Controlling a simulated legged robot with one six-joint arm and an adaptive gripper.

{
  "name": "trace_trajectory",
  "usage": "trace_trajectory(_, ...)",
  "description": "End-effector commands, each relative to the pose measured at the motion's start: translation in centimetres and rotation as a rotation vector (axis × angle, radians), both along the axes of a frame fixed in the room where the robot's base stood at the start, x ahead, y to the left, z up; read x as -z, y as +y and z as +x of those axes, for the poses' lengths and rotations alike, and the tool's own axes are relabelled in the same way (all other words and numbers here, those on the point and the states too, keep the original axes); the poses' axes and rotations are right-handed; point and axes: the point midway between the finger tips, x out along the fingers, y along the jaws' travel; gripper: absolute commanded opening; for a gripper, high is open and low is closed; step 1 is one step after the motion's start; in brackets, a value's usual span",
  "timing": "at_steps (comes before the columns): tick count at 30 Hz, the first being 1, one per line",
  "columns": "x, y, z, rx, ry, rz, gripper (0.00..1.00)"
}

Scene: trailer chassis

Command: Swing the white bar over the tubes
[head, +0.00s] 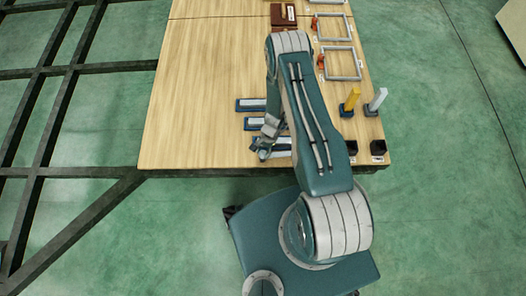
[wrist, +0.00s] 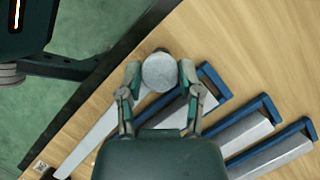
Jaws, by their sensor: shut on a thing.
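My gripper (wrist: 160,76) is shut on a round grey knob (wrist: 160,70), seen end-on between its two fingertips in the wrist view. The white bar (wrist: 92,142) runs from near the knob down to the lower left, beside the nearest tube; the knob appears to belong to it. Three grey tubes (wrist: 240,130) lie side by side in blue holders (wrist: 268,104) to the right. My gripper's body hides part of the nearest tube and the bar. In the head view my gripper (head: 264,150) is low at the table's front edge; the bar cannot be made out there.
The wooden table (head: 200,90) is clear on its left. To the right stand a yellow block (head: 351,100), a white block (head: 377,100), black blocks (head: 378,147) and grey frames (head: 342,64). Dark chassis beams (head: 80,68) lie to the left.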

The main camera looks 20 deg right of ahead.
Motion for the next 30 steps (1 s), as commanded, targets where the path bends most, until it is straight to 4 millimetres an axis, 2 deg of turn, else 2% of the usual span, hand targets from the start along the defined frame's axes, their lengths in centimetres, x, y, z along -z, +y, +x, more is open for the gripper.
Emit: trace_trajectory(30,0.13,0.33,0.18,-0.92,-0.003,-0.001,0.0)
